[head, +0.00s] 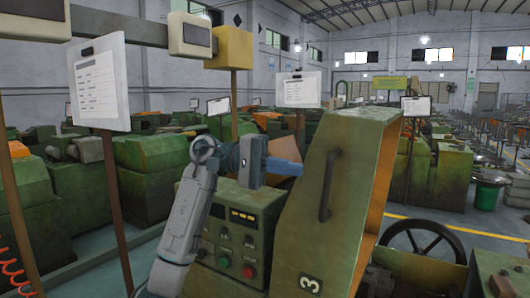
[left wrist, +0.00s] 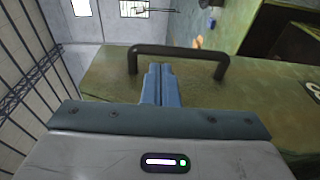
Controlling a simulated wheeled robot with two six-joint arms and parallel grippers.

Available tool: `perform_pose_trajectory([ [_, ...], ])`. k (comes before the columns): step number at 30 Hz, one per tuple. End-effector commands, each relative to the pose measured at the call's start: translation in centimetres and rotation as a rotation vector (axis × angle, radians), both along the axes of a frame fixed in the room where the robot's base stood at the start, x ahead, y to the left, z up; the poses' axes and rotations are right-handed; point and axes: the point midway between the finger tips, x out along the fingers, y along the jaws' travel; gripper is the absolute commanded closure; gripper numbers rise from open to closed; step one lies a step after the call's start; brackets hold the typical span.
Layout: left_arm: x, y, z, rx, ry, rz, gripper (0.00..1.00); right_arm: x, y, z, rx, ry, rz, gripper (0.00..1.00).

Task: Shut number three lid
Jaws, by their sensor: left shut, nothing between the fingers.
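The number three lid (head: 345,225) is a worn green panel with an orange inner side, standing raised and tilted on its machine. It carries a dark bar handle (head: 329,185) and a "3" plate (head: 310,284) low on its face. My left gripper (head: 301,168) has its blue fingers shut and empty, pointing right at the lid's left edge, near the handle. In the left wrist view the closed fingertips (left wrist: 160,68) show in front of the green lid (left wrist: 240,105), between the feet of the handle (left wrist: 180,50). I cannot tell whether they touch it. My right gripper is out of view.
A control panel (head: 235,240) with buttons and a red knob sits beneath my left arm. A handwheel (head: 422,243) stands right of the lid. A yellow box (head: 229,48) on a post and a white sign board (head: 98,85) stand at left. Green machines fill the background.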

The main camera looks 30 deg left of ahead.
Motion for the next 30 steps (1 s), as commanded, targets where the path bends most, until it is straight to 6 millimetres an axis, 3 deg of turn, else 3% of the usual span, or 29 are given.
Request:
perform_pose_trajectory([
  [3,0.3,-2.1,0.3,-0.001,0.001,-0.003,1.00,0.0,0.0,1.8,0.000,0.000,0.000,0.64],
  [9,0.6,-3.9,-0.2,0.000,0.001,-0.001,1.00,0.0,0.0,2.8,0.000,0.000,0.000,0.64],
  [23,0.6,-4.3,-0.4,0.001,0.000,0.000,1.00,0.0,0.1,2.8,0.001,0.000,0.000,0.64],
  [30,-0.2,-4.9,-1.3,0.039,-0.004,-0.001,1.00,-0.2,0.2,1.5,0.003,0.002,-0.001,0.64],
])
